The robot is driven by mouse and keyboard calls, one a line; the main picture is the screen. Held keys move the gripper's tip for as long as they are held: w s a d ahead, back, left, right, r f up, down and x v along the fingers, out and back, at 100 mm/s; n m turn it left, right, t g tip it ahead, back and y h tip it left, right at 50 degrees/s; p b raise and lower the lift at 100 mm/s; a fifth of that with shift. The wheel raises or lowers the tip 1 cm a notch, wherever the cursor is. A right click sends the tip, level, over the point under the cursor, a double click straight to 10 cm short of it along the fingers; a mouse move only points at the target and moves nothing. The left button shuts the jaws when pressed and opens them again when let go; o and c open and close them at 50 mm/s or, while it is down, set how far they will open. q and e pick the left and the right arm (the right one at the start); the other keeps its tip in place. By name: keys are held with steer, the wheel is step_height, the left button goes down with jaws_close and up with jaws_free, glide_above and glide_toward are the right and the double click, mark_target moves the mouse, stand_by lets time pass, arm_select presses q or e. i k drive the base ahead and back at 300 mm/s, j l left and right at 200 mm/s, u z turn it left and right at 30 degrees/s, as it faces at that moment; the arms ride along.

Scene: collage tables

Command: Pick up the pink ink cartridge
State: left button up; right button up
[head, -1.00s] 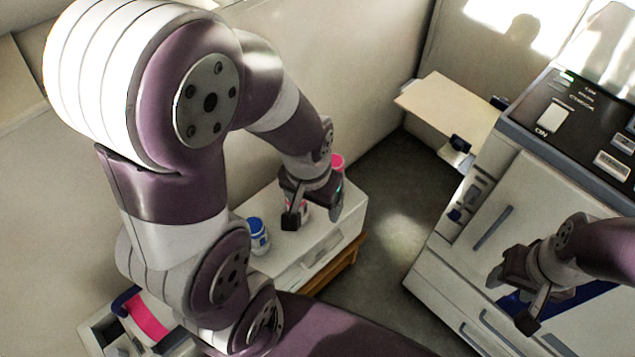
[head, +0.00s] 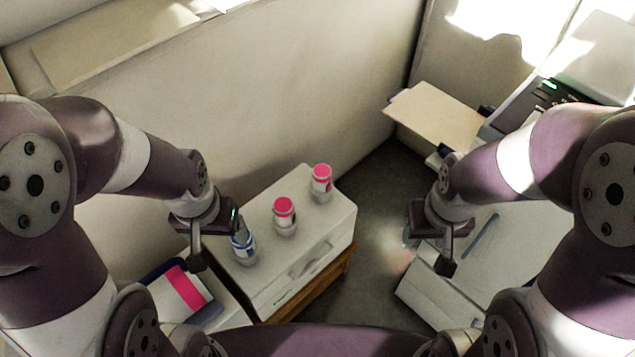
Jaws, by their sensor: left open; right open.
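Two ink cartridges with pink caps stand upright on a white cabinet: one near its middle (head: 285,217) and one toward its far right end (head: 321,182). A blue-marked cartridge (head: 244,250) stands at the left of the cabinet top, its upper part hidden by my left gripper. My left gripper (head: 216,246) is open over the cabinet's left edge, by the blue one; I cannot tell if they touch. Both pink-capped cartridges stand apart from it, to the right. My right gripper (head: 429,247) is open and empty in front of the printer, away from the cartridges.
The white cabinet (head: 325,229) has a drawer front and a wooden lower part. A box with a pink band (head: 187,289) lies at lower left. A large printer (head: 478,243) with a side tray (head: 437,112) stands at right. Dark floor (head: 377,225) lies between.

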mark_target(321, 187)
steer(key=i+l+z, duration=0.15)
steer(key=z, duration=0.2)
steer(key=i+l+z, duration=0.15)
steer(key=z, duration=0.25)
